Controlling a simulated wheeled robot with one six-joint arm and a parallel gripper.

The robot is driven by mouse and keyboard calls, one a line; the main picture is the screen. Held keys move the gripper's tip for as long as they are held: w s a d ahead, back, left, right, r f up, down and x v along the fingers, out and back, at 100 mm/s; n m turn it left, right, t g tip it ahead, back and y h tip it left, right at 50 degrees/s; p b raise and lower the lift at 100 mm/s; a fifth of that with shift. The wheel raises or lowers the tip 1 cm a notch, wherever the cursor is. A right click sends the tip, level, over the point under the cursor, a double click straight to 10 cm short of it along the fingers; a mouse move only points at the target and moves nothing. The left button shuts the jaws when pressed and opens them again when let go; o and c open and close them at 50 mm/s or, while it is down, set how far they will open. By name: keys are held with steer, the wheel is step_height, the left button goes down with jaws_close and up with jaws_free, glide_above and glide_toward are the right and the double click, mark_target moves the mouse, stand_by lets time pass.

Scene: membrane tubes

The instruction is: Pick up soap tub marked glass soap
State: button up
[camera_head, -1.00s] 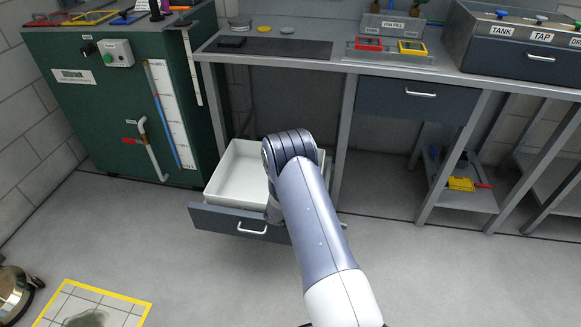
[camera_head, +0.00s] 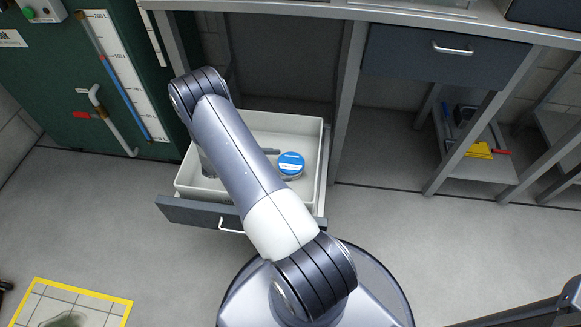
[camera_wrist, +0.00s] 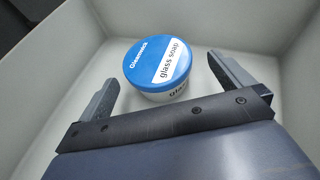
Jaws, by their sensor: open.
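The soap tub (camera_wrist: 158,68) is a short round white tub with a blue lid labelled "glass soap". It stands upright in the white-lined open drawer (camera_head: 312,150), and its blue lid also shows in the head view (camera_head: 290,164). My gripper (camera_wrist: 163,80) is open. In the wrist view its two fingers lie on the left and right of the tub, with gaps on both sides. In the head view my arm crosses the drawer and hides its left part and most of the gripper.
The drawer's walls rise around the tub and gripper. The workbench (camera_head: 300,8) stands above and behind, with a closed drawer (camera_head: 440,75) to the right. A green cabinet (camera_head: 60,75) is at left. A lower shelf (camera_head: 480,160) holds a yellow item.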

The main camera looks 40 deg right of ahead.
mark_target(291, 164)
steer(key=b+x, duration=0.1)
steer(key=x, duration=0.4)
steer(key=shift+w+d+f, duration=0.1)
steer(key=shift+w+f, duration=0.05)
steer(key=shift+f, duration=0.1)
steer(key=c, duration=1.1)
steer(key=shift+r, duration=0.1)
steer(key=shift+c, duration=0.2)
